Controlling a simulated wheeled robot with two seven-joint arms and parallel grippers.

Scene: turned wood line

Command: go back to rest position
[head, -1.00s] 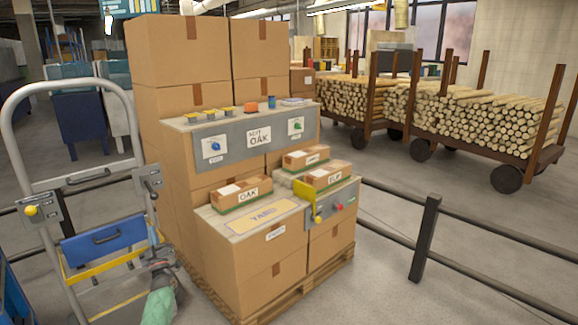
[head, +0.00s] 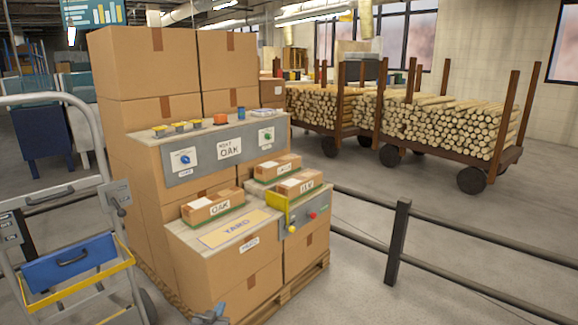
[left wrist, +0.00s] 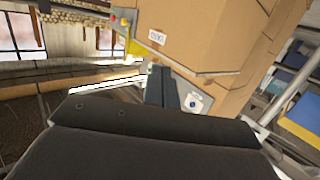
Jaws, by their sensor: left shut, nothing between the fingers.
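My left gripper (head: 213,314) just shows at the bottom edge of the head view, in front of the stacked cartons. In the left wrist view its fingers (left wrist: 162,84) are together with nothing between them. A carton side (left wrist: 205,35) and the grey panel fill the view beyond them. The gripper appears apart from the cartons, though the exact gap cannot be told. My right gripper is in neither view.
A hand truck with a blue bin (head: 70,262) is at left. A dark rail (head: 398,240) runs at right; log carts (head: 455,152) stand behind it. Floor beyond is open.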

